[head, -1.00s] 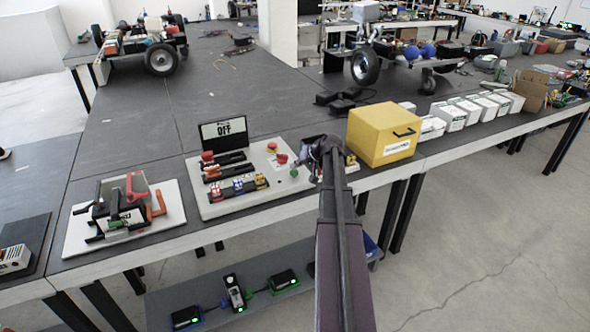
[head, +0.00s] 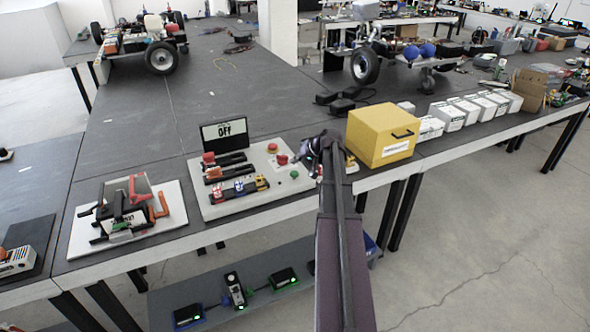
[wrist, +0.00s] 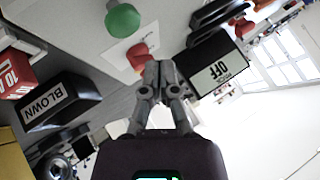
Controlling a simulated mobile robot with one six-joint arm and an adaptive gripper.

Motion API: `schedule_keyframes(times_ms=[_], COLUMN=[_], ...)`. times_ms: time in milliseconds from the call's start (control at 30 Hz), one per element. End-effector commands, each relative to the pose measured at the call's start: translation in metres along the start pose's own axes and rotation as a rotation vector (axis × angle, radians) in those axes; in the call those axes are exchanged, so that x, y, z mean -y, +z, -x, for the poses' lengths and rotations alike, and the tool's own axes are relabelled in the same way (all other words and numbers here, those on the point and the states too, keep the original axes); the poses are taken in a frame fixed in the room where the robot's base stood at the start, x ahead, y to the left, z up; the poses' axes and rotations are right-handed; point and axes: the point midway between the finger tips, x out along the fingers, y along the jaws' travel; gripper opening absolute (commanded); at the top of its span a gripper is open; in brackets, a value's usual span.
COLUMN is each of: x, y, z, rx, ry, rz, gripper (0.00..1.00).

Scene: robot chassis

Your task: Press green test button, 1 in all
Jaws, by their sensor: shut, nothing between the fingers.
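The green button (head: 294,174) is a small round knob on the right part of the white test board (head: 225,208). In the wrist view the green button (wrist: 122,18) stands at the top, a little left of the fingers. My gripper (wrist: 160,72) is shut and empty, with its fingertips apart from the green button in the picture. In the head view my gripper (head: 315,150) is partly hidden by my own arm, just right of the board's buttons. A small screen (head: 224,133) behind the board reads OFF.
Red buttons (head: 272,148) sit beside the green one; one red button (wrist: 138,55) shows near my fingertips. A yellow box (head: 381,134) stands close on the right. Another board with clamps (head: 125,215) lies left. A black block labelled BLOWN (wrist: 55,98) shows in the wrist view.

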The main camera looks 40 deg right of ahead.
Motion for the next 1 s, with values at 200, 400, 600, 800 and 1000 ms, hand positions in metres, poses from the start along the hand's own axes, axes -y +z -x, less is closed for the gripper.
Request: schedule_keyframes(times_ms=[200,400,600,800,1000], x=[0.010,0.014,0.013,0.013,0.013], y=[-0.010,-0.013,-0.013,-0.013,-0.013], z=[0.013,0.018,0.018,0.018,0.018], rx=[0.000,0.000,0.000,0.000,0.000], ry=[0.000,0.000,0.000,0.000,0.000], rz=[0.000,0.000,0.000,0.000,0.000], gripper=[0.00,0.00,0.00,0.00,0.00])
